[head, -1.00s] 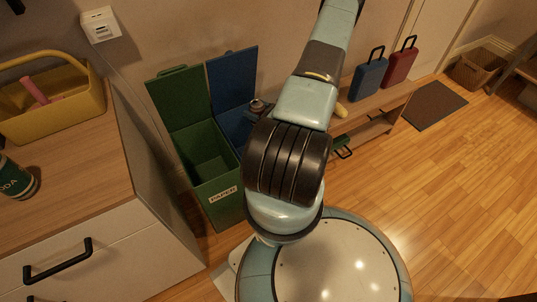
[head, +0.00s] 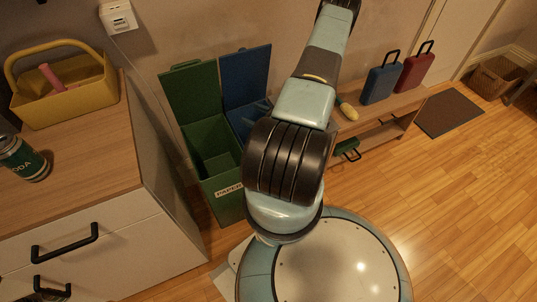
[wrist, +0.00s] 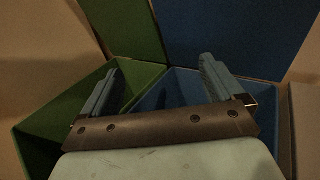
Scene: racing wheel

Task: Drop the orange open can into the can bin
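The green bin (head: 222,201), labelled PAPER, stands open with its lid raised. The open blue bin (head: 238,117) stands to its right, partly hidden by my arm; I cannot read a label on it. My gripper (wrist: 161,68) is open and empty, with its fingers spread above the bins. In the wrist view the blue bin (wrist: 245,85) shows to the right and the green bin (wrist: 40,112) to the left. No orange can shows clearly. The inside of the blue bin is too dark to tell what lies there.
A dark green soda can (head: 22,158) stands on the wooden counter (head: 85,165) at left, near a yellow basket (head: 75,98). A low bench (head: 385,112) carries a blue case (head: 381,82), a red case (head: 417,70) and a yellow item. Open floor lies at right.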

